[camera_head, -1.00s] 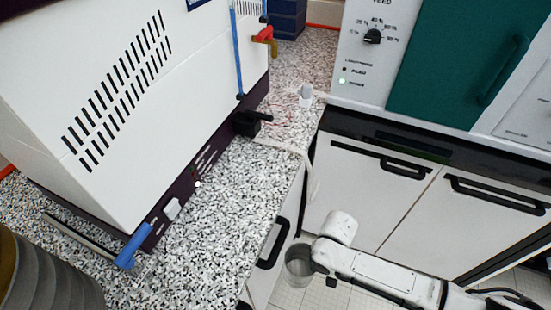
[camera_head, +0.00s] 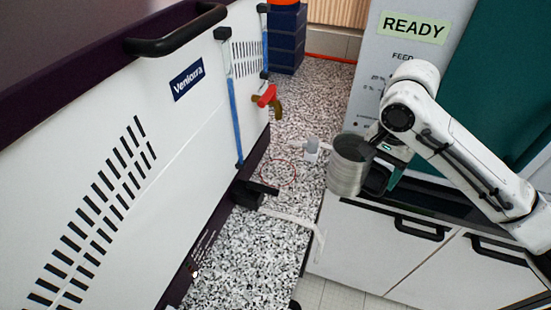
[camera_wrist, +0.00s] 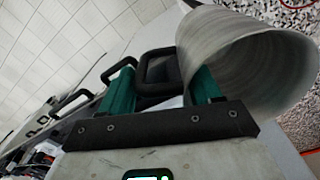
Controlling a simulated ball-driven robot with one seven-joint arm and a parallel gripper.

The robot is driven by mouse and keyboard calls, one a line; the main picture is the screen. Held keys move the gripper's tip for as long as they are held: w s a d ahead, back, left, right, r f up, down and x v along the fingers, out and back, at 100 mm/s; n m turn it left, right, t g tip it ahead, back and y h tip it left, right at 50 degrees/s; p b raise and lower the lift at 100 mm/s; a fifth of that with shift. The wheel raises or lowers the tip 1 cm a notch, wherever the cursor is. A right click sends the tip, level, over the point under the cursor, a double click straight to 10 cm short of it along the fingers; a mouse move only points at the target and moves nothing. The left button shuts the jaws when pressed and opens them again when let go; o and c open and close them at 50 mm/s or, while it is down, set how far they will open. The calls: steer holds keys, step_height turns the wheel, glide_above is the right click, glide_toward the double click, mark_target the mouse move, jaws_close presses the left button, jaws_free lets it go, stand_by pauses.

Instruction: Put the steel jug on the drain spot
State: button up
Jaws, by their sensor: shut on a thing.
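The steel jug (camera_head: 346,177) is a grey metal cylinder with a black handle. My gripper (camera_head: 384,168) is shut on that handle and holds the jug up in front of the right-hand cabinet, its open mouth upward. In the wrist view the jug (camera_wrist: 245,65) shows large at the right, and its handle sits between the teal fingers of my gripper (camera_wrist: 163,82). A thin red ring on the speckled counter, seemingly the drain spot (camera_head: 279,173), lies left of the jug and is empty.
A small pale fitting (camera_head: 311,149) stands on the counter between ring and jug. A white machine (camera_head: 100,180) fills the left, with a black block (camera_head: 247,195) at its base. A pale hose (camera_head: 300,220) crosses the counter. Blue boxes (camera_head: 286,40) stand behind.

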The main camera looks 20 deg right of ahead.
steer(key=w+a+f+p, duration=0.1)
steer(key=w+a+f, duration=0.2)
steer(key=w+a, duration=0.8)
steer(key=shift+a+p, duration=0.4)
steer(key=shift+a, duration=1.35)
steer(key=shift+s+f, duration=0.1)
steer(key=shift+f, duration=0.1)
steer(key=o, duration=1.5)
step_height(320, 180, up, 12)
steer(key=shift+r+b, duration=0.1)
steer(key=shift+b, duration=0.2)
